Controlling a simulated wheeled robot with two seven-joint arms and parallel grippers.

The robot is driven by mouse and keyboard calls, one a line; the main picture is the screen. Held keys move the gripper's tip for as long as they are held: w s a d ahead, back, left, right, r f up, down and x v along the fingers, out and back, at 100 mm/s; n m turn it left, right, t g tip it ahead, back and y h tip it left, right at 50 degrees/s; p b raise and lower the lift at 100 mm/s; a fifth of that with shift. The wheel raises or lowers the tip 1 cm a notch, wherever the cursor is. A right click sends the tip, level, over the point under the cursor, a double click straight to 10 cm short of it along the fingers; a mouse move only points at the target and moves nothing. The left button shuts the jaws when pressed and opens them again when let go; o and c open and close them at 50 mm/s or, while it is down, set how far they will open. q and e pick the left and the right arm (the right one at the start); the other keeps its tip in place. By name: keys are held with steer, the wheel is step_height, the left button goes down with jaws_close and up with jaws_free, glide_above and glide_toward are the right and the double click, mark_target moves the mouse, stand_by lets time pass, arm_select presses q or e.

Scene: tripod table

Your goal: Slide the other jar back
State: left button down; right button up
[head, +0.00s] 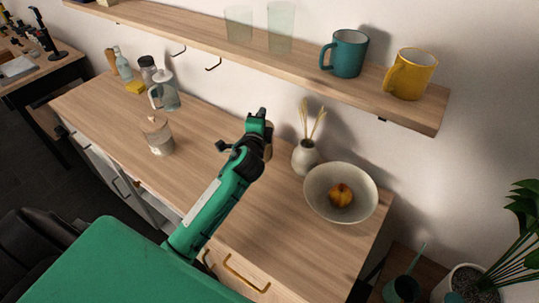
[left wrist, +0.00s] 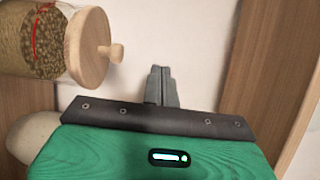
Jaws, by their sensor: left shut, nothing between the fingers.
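A glass jar with a wooden lid (head: 157,135) stands on the wooden counter, left of my left arm. A second jar (head: 268,143) is mostly hidden behind my left gripper in the head view. In the left wrist view a jar with brown grainy contents (left wrist: 32,42) and a round knobbed wooden lid (left wrist: 88,48) shows at the upper left, beside my fingers and apart from them. My left gripper (head: 261,113) is over the back of the counter near the wall. In the left wrist view its fingers (left wrist: 161,72) are together and empty. My right gripper is out of view.
A white reed vase (head: 305,158) and a bowl (head: 324,206) with an orange fruit (head: 340,195) stand right of my gripper. A glass pitcher (head: 166,96) stands at the back left. A shelf (head: 290,66) with mugs overhangs the back. The counter's front middle is clear.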

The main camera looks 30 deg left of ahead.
arm_select(q)
steer(key=s+d, duration=0.3)
steer(key=d, duration=0.2)
steer(key=f, duration=0.5)
steer(key=f+b, duration=0.1)
steer(key=f, duration=0.4)
steer(key=f+b, duration=0.1)
steer(key=f, duration=0.4)
steer(key=shift+w+a+f, duration=0.15)
steer(key=shift+w+a, duration=0.1)
steer(key=shift+w, duration=0.05)
steer(key=shift+w+a+r, duration=0.1)
steer(key=shift+a+r, duration=0.1)
steer(key=shift+w+a+p, duration=0.15)
steer(key=shift+a+p, duration=0.1)
steer(key=shift+p, duration=0.1)
steer(key=shift+f, duration=0.1)
steer(key=a, duration=0.1)
steer(key=w+a+b, duration=0.1)
steer(key=a, duration=0.1)
steer(key=shift+w+a+f+b, duration=0.1)
steer(key=shift+w+b, duration=0.2)
steer(key=shift+w, duration=0.05)
steer(key=shift+w+a, duration=0.15)
steer(key=shift+a, duration=0.1)
